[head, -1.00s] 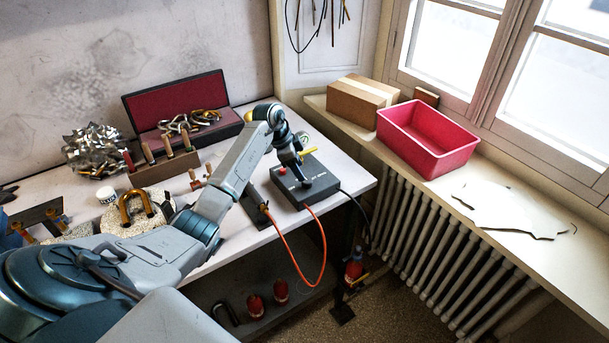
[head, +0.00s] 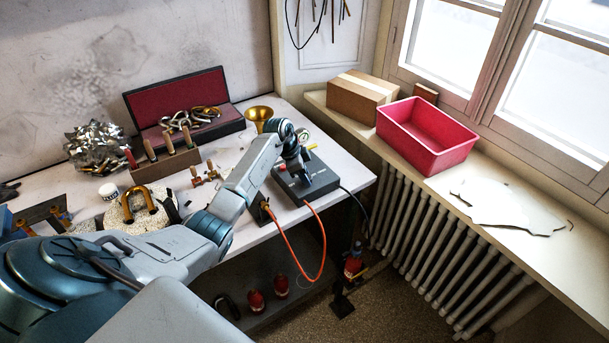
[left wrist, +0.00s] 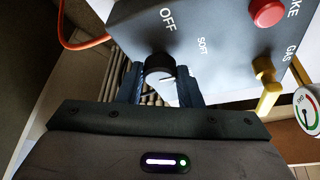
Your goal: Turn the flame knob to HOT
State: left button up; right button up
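The flame knob (left wrist: 159,67) is a round black knob on the front of the dark grey control box (left wrist: 215,62). In the left wrist view the labels OFF and SOFT show beside it; a HOT label is not visible. My left gripper (left wrist: 160,80) has its two dark fingers on either side of the knob, close to it. Whether they press on it I cannot tell. I cannot read where the knob points. In the head view the box (head: 322,187) stands near the bench's right end, and my left wrist hides the knob. My right gripper is not in view.
The box bears a red button (left wrist: 266,12) and a yellow gas lever (left wrist: 268,85), with a gauge (left wrist: 306,112) beside it. An orange hose (head: 322,245) hangs over the bench's front edge. A brass horn bell (head: 259,115) stands behind my arm. A red bin (head: 428,137) sits on the windowsill.

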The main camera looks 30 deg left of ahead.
pick_arm(q)
jog(key=shift+w+a+f+m+h+b, duration=0.15)
jog(key=shift+m+h+b, duration=0.15)
jog(key=shift+m+b, duration=0.65)
jog(key=m+g+b, duration=0.1)
jog(key=m, duration=0.1)
jog(key=m+g+b, duration=0.1)
jog(key=m+b, duration=0.1)
jog(key=shift+w+h, duration=0.15)
jog(key=shift+h, duration=0.15)
jog(key=m+g+b, duration=0.1)
jog(key=m+b, duration=0.2)
jog(key=shift+w+m, duration=0.1)
jog(key=shift+m, duration=0.25)
jog(key=shift+r+m+g+b, duration=0.2)
jog(key=shift+m+g+b, duration=0.4)
jog(key=shift+m+b, duration=0.65)
jog(key=o, duration=1)
